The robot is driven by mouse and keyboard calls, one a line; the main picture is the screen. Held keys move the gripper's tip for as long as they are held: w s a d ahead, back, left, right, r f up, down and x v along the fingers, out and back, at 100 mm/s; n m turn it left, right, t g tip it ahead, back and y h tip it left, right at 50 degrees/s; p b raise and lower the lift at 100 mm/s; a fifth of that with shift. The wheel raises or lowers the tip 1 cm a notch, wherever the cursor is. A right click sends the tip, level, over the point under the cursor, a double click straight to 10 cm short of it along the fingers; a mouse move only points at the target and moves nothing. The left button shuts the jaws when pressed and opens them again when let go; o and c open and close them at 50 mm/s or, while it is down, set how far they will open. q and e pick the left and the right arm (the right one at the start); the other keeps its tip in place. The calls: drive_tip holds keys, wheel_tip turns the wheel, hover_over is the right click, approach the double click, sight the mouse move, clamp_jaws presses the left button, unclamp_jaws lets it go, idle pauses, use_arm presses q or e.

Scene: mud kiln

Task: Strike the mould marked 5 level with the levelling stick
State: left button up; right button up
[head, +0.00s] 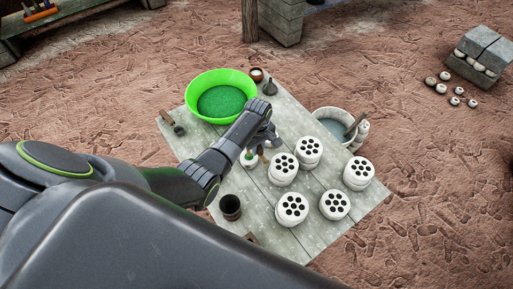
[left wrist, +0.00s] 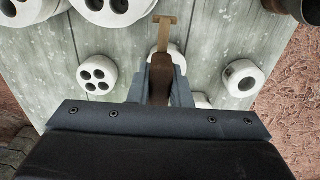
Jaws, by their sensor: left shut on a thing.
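My left gripper (head: 263,146) is shut on a tool with a dark brown handle (left wrist: 161,75) and a tan T-shaped end (left wrist: 165,36), which looks like the levelling stick. In the left wrist view the tool points away over the board, in front of a partly hidden white piece. White round moulds with several dark holes stand on the board, including ones at the back (head: 308,150), middle (head: 284,169), right (head: 358,172) and front (head: 334,205). The left wrist view shows a smaller holed white piece (left wrist: 97,75) and a one-holed one (left wrist: 243,78). No mark 5 is readable. My right gripper is out of view.
The grey plank board (head: 312,233) lies on reddish ground. A green basin (head: 192,86) stands at its back left, a pale bucket (head: 316,116) at its back right and a dark cup (head: 230,207) at the front left.

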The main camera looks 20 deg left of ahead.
use_arm(q)
drive_tip(key=shift+f+b, duration=1.85)
drive_tip(key=shift+f, duration=0.15)
drive_tip(key=shift+f+b, duration=0.5)
drive_tip(key=shift+f, duration=0.4)
drive_tip(key=shift+f, duration=0.2)
drive_tip(key=shift+w, duration=0.1)
drive_tip(key=shift+w+d, duration=0.2)
drive_tip(key=shift+w, duration=0.05)
drive_tip(key=shift+w+d, duration=0.4)
drive_tip(key=shift+w, duration=0.25)
drive_tip(key=shift+r, duration=0.1)
